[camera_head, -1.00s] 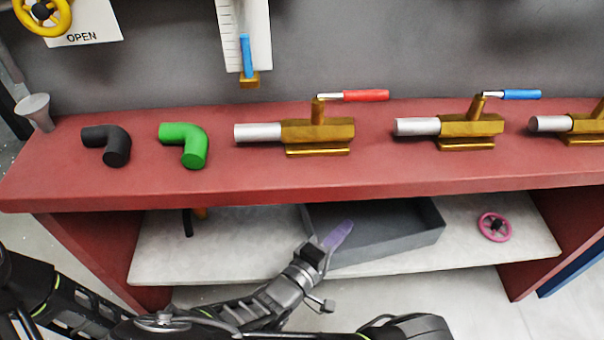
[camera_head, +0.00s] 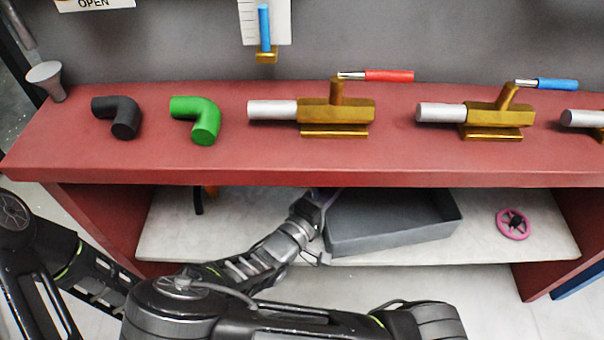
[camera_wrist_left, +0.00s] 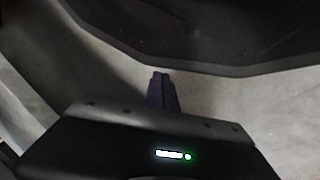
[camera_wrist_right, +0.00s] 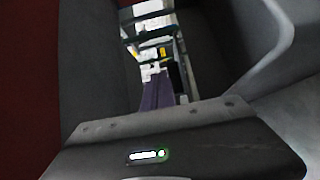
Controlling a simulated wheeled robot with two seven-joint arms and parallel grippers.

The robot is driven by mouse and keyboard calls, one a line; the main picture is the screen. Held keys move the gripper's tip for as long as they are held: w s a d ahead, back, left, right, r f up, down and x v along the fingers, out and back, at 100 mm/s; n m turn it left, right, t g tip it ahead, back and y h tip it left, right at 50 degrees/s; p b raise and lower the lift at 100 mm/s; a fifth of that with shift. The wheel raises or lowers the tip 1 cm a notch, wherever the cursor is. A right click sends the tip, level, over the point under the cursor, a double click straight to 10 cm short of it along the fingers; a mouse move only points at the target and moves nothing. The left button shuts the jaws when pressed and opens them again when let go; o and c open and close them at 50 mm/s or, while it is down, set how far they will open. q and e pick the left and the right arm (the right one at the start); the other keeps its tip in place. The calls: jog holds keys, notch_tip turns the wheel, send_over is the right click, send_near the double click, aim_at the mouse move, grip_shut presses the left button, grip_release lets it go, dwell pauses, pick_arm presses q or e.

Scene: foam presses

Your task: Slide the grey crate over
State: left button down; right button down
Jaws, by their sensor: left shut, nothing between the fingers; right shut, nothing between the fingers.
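The grey crate (camera_head: 395,242) stands on the pale lower shelf under the red bench, right of the middle. My right gripper (camera_head: 321,195) is at the crate's left end, just under the bench's front edge. Its fingers are mostly hidden there, so I cannot tell whether they touch the crate. In the right wrist view its purple fingers (camera_wrist_right: 157,80) are shut and empty, between dark grey surfaces. My left gripper is hidden behind my arm in the head view. In the left wrist view its fingers (camera_wrist_left: 160,82) are shut and empty, close to a dark rounded part.
The red bench top (camera_head: 230,165) overhangs the shelf (camera_head: 170,235). A pink handwheel (camera_head: 513,224) lies right of the crate, with a small gap between. Black and orange items (camera_head: 198,201) sit at the shelf's left. Pipe elbows and brass valves stand on the bench.

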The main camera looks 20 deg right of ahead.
jog(key=w+a+b, duration=0.4)
jog(key=w+b, duration=0.1)
jog(key=w, duration=1)
notch_tip(320, 180, down, 10)
jog(key=b, duration=0.5)
jog(key=shift+d+f, duration=0.1)
jog(key=shift+f, duration=0.15)
jog(key=shift+s+d+r, duration=0.15)
jog(key=shift+s+r, duration=0.05)
jog(key=shift+s, duration=0.25)
